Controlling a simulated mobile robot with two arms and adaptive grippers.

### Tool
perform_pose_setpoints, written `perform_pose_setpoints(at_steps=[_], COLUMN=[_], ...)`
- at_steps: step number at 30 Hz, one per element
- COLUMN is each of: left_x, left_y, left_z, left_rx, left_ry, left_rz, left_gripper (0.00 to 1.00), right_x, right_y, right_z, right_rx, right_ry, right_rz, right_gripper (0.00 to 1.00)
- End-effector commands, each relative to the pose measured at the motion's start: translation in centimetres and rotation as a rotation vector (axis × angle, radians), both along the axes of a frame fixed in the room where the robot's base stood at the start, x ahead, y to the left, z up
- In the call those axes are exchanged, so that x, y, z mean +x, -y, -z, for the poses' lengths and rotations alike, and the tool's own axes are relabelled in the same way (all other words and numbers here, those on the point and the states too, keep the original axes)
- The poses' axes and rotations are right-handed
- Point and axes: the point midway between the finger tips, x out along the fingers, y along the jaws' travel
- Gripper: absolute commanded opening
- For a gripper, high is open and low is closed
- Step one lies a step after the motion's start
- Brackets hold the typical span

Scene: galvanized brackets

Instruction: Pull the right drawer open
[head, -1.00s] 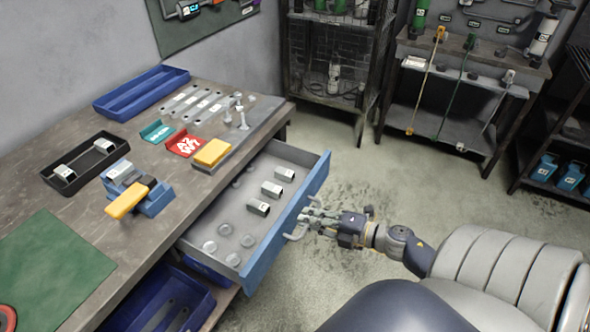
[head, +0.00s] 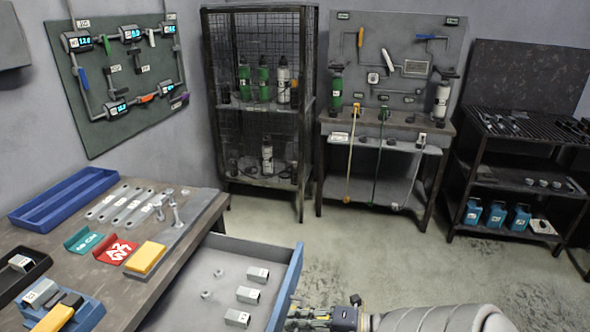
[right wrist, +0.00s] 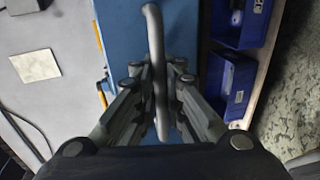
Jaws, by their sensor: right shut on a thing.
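The right drawer (head: 290,282), with a blue front and grey inside, stands well open from the workbench. Its blue front (right wrist: 120,22) also shows in the right wrist view. A grey bar handle (right wrist: 154,35) on that front runs between the fingers of my right gripper (right wrist: 160,78), which is shut on it. In the head view my right gripper (head: 303,318) is at the bottom edge, outside the drawer front; the handle is hardly visible there. The drawer holds three galvanized brackets (head: 248,295) and small round pieces (head: 207,295). My left gripper is not in view.
The workbench (head: 75,268) carries a blue tray (head: 62,200), a red label holder (head: 115,251) and a yellow-topped block (head: 146,258). Blue bins (right wrist: 243,20) show beside the drawer front in the wrist view. Open floor (head: 400,265) lies right of the drawer.

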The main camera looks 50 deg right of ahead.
Motion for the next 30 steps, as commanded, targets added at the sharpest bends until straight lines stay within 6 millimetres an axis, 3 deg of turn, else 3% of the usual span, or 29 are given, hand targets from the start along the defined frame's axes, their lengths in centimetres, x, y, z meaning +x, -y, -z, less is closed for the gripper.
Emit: perform_pose_setpoints(at_steps=[2,3,6,19,30], left_x=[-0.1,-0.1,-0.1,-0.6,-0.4], left_y=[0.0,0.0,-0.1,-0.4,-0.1], left_z=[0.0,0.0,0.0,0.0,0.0], left_rx=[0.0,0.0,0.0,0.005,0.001], left_ry=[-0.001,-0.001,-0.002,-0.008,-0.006], left_rz=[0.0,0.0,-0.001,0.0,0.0], left_gripper=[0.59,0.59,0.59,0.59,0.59], right_x=[0.1,0.1,0.1,-0.7,-7.4], right_y=[0.0,0.0,0.0,0.3,3.1], right_z=[-0.2,-0.2,-0.1,-0.1,-1.6], right_rx=[0.0,0.0,0.0,0.0,0.001], right_ry=[0.003,0.003,0.003,-0.001,-0.002], right_rz=[0.0,0.0,0.0,0.002,0.002], right_gripper=[0.0,0.12,0.29,0.29,0.29])
